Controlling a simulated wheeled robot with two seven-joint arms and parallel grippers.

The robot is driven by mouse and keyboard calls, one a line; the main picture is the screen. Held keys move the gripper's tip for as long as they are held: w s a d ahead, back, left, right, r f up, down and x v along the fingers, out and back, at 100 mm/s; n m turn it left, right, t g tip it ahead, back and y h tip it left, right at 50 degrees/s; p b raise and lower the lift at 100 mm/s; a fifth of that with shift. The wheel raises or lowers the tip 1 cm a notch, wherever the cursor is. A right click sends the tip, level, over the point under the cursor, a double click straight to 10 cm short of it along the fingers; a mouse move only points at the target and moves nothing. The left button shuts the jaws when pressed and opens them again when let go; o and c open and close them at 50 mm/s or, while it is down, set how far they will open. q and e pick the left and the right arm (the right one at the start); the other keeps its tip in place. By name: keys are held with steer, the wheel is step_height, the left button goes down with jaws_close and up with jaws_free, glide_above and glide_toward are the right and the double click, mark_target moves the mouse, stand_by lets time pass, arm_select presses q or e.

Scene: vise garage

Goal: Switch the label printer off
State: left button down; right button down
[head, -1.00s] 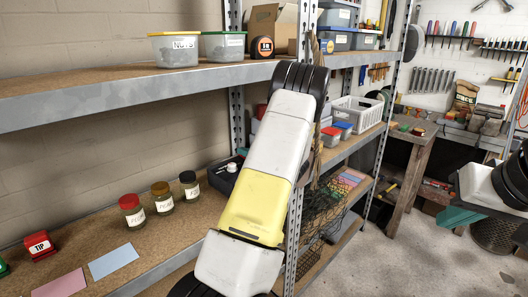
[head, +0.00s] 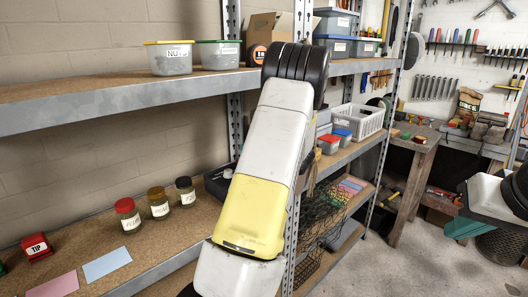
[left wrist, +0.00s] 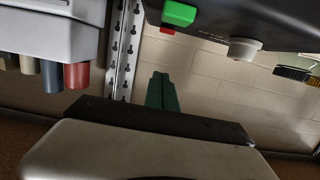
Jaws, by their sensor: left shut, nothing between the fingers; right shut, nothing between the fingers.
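A dark box-shaped device (head: 217,181), likely the label printer, stands on the middle shelf behind my left arm, which hides most of it. In the left wrist view a dark casing (left wrist: 215,18) hangs across the top. It has a green button (left wrist: 180,13), a small red part (left wrist: 167,30) and a pale round knob (left wrist: 244,49). My left gripper (left wrist: 162,92) is shut and empty, with its fingers apart from the casing, below the green and red parts in the picture. The arm hides it in the head view. My right gripper (head: 466,227) is shut at the right edge, far from the shelf.
Jars with red (head: 128,215), brown (head: 158,203) and black (head: 186,192) lids stand left of the device. A red TIP block (head: 37,248) and coloured cards (head: 107,263) lie further left. A metal shelf post (head: 235,125) rises close by. The upper shelf (head: 110,99) overhangs.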

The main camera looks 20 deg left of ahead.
arm_select(q)
steer(key=r+v, duration=0.3)
steer(key=v, duration=1.2)
steer(key=shift+a, duration=0.2)
steer(key=shift+r, duration=0.1)
